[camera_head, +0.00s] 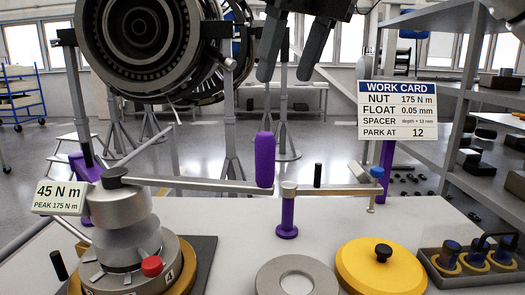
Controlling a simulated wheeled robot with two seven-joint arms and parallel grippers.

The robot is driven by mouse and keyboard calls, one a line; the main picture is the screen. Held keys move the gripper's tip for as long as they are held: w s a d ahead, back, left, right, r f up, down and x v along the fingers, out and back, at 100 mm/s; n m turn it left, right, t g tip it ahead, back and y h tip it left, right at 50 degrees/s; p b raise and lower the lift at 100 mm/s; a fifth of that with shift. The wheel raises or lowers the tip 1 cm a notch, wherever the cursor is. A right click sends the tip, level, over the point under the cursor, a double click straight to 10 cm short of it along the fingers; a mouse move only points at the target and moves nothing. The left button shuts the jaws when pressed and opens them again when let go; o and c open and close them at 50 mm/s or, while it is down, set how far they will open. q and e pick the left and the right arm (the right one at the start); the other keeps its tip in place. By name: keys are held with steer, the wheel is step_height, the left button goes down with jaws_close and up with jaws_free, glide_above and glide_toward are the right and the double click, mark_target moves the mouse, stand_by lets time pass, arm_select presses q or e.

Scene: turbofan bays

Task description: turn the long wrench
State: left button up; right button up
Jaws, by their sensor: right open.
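The long wrench (200,184) is a grey bar running right from the top of the grey geared unit (122,215), ending at an upright purple grip (265,160). A display (60,197) beside the unit reads 45 N m, peak 175 N m. A red knob (152,266) sits low on the unit. My right gripper (286,76) hangs from the top, with its two dark fingers apart and empty. In the picture it is above the purple grip, not touching it. My left gripper is not in view.
A short purple post (287,215) stands right of the grip, with a bar (340,190) and blue knob (377,172). A work card (398,109) stands behind. A yellow lid (381,270), grey ring (297,277) and socket tray (475,275) lie in front. An engine (140,40) is behind.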

mark_target(262, 156)
steer(key=x, duration=1.5)
steer(key=shift+w+d+f, duration=0.1)
steer(key=shift+w+f, duration=0.1)
steer(key=shift+c, duration=0.3)
jaws_close()
